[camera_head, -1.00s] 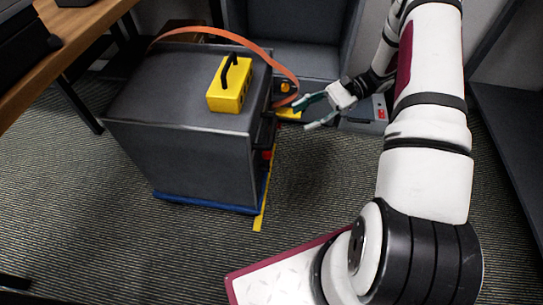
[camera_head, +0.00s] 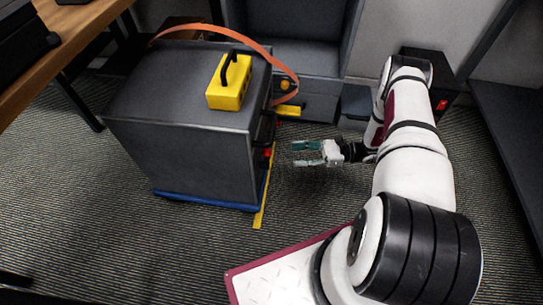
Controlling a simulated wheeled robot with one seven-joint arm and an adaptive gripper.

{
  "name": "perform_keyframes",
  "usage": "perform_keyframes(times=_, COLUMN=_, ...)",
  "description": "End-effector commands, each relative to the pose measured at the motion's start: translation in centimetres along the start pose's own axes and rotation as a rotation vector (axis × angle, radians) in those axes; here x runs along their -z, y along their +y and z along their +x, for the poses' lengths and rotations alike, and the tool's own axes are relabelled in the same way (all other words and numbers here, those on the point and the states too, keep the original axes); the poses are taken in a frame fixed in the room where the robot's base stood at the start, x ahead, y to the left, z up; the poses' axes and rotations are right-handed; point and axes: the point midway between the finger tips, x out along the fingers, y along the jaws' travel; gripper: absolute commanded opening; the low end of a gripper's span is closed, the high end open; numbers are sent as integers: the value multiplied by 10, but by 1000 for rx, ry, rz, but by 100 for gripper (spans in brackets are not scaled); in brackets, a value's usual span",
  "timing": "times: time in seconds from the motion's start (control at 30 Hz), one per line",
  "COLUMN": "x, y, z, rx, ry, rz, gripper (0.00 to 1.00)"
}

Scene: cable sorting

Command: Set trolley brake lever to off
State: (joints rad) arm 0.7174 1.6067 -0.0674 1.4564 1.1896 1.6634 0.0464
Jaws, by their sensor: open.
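The trolley (camera_head: 185,150) is a dark grey box on a blue base, standing on the carpet left of centre. On its right side a small red part (camera_head: 267,153) shows low down; it may be the brake lever, but its setting is too small to tell. My gripper (camera_head: 296,154) is open and empty, to the right of the trolley's right side. Its two greenish fingers point left toward the red part, with a gap between them and the trolley.
A yellow box with a black handle (camera_head: 229,92) sits on the trolley top. An orange cable (camera_head: 278,68) arches over the trolley and hangs at its right. A yellow floor strip (camera_head: 261,207) runs along the trolley's right edge. A grey cabinet (camera_head: 306,100) stands behind; a wooden desk (camera_head: 75,35) is upper left.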

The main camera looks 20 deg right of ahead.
Motion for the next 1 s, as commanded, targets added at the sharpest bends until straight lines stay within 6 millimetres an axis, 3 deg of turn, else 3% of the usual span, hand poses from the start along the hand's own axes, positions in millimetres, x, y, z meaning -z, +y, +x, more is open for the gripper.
perform_keyframes(times=0.3, x=1, y=1, z=63, rx=-4, ry=0, rz=1, gripper=48)
perform_keyframes(times=0.5, x=1, y=1, z=88, rx=-2, ry=1, rz=0, gripper=48)
perform_keyframes(times=0.93, x=0, y=0, z=96, rx=0, ry=1, rz=0, gripper=48)
perform_keyframes(times=1.0, x=0, y=0, z=96, rx=0, ry=1, rz=0, gripper=34)
